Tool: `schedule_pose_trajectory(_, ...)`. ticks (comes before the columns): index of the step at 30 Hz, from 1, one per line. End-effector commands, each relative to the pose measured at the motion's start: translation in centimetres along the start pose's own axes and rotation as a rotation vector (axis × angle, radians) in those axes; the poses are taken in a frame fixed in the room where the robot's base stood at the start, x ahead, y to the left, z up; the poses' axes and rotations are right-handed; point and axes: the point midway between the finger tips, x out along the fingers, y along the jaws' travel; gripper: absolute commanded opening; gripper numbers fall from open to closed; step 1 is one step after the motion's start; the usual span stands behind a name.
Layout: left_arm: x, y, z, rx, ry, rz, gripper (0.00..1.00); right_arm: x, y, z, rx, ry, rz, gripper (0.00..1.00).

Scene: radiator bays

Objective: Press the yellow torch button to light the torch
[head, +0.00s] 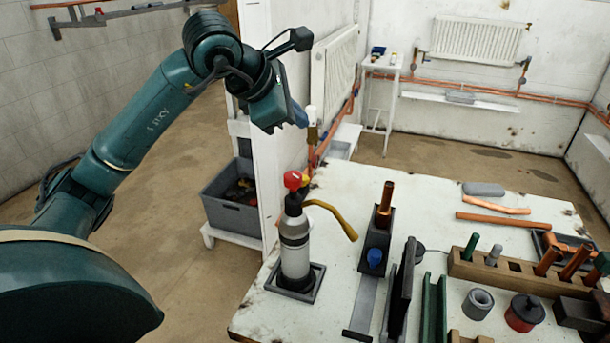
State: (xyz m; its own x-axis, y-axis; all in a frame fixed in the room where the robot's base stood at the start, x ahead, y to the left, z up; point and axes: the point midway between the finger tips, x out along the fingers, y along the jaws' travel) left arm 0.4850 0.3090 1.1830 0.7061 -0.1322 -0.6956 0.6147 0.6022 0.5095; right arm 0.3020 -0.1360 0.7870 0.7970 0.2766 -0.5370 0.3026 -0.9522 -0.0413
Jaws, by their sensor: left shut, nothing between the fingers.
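The torch (295,240) stands upright in a dark square holder at the left end of the white workbench. It has a grey and white canister, a red knob on top and a curved brass nozzle (335,214) pointing right. A small yellow part, which looks like the torch button (305,178), shows beside the red knob. No flame shows at the nozzle. My left gripper (299,114) is above the torch and apart from it, shut and empty; its fingertips are small and seen from behind. My right gripper is out of view.
The workbench (440,195) holds an upright copper pipe (385,205) in a dark stand, close right of the torch. Copper pieces, a wooden rack (500,272) and tins crowd its right side. A white partition (262,160) and a grey crate (232,205) stand behind the torch.

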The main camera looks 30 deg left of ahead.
Motion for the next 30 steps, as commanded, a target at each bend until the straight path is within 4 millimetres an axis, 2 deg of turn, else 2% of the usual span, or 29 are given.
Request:
schedule_pose_trajectory(5, 0.7, -0.5, -0.5, 0.000, -0.001, -0.002, 0.00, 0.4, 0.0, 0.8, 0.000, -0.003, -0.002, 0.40)
schedule_pose_trajectory(13, 3.4, -2.5, -2.4, -0.001, -0.001, -0.004, 0.00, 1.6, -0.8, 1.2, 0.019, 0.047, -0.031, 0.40)
schedule_pose_trajectory(21, 5.6, -4.1, -4.0, 0.000, -0.001, -0.001, 0.00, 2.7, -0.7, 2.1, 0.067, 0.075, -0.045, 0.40)
schedule_pose_trajectory(30, 6.2, -4.6, -4.5, 0.000, -0.001, -0.002, 0.00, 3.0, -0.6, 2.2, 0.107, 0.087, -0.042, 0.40)
